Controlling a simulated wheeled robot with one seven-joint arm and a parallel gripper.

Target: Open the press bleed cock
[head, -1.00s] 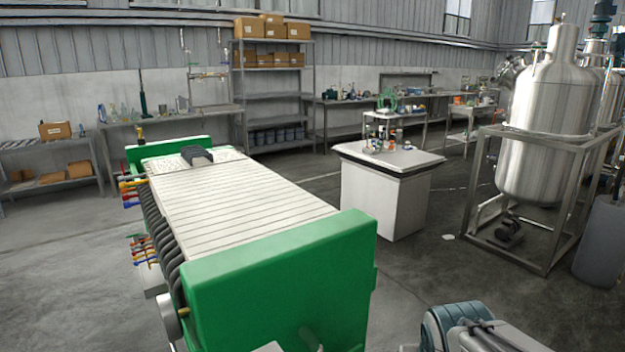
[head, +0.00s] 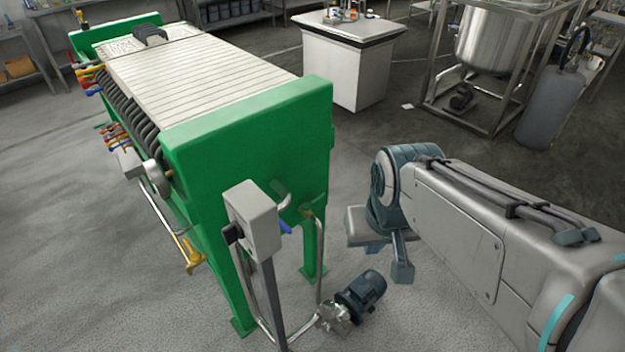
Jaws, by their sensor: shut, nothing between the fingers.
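The green-ended filter press (head: 245,130) stands left of centre. Several small cocks with red, yellow and blue handles (head: 120,138) line its left side. A yellow-handled valve (head: 190,258) sits on a pipe low at the near left corner. A blue handle (head: 286,227) shows on the near end, by the pipework. I cannot tell which of these is the bleed cock. My gripper (head: 402,268) hangs downward right of the press, apart from it, shut and empty, and is partly hidden by my own arm.
A grey control box (head: 252,215) on a post stands before the press's near end. A pump with a dark motor (head: 362,292) sits on the floor. A white bench (head: 345,70) and a framed steel tank (head: 497,45) stand behind. Floor left of the press is clear.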

